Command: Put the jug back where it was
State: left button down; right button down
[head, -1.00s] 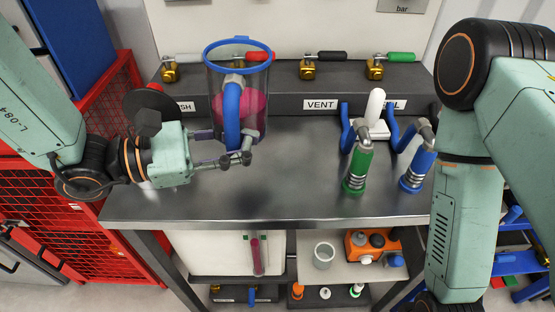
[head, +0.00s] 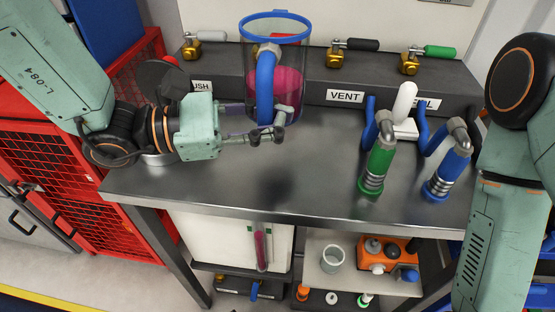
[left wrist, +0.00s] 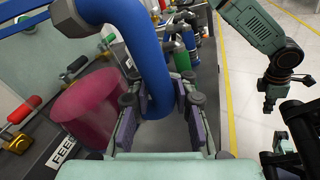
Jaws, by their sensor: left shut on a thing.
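The clear jug (head: 291,88), with a blue rim, a blue handle and magenta liquid, stands nearly upright in front of the dark valve block. It appears raised over the steel table, with a dark shadow on the table below. My left gripper (head: 268,134) is shut on the lower part of the blue handle. In the left wrist view the handle (left wrist: 146,60) runs down between the fingers, and the magenta liquid (left wrist: 90,108) shows to the left. My right gripper (left wrist: 268,105) seems to hang at the right of that view, small and dark; its fingers are unclear.
The steel table (head: 240,195) has clear room in front. A green-handled nozzle (head: 378,165) and a blue-handled nozzle (head: 448,170) stand on the right, by a white-handled item (head: 404,105). Brass valves line the block (head: 385,92) behind. A shelf below holds a grey cup (head: 332,258).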

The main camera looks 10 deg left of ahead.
pick_arm(q)
notch_tip(320, 180, down, 5)
jog(key=shift+f+b, duration=0.2)
jog(key=shift+b, duration=0.9)
jog(key=shift+d+f, duration=0.1)
jog(key=shift+f, duration=0.35)
jog(key=shift+s+f, duration=0.15)
jog(key=shift+f, duration=0.1)
notch_tip(320, 180, down, 3)
jog(key=shift+f+b, duration=0.1)
jog(key=shift+b, duration=0.55)
jog(key=shift+w, duration=0.2)
jog(key=shift+s, duration=0.1)
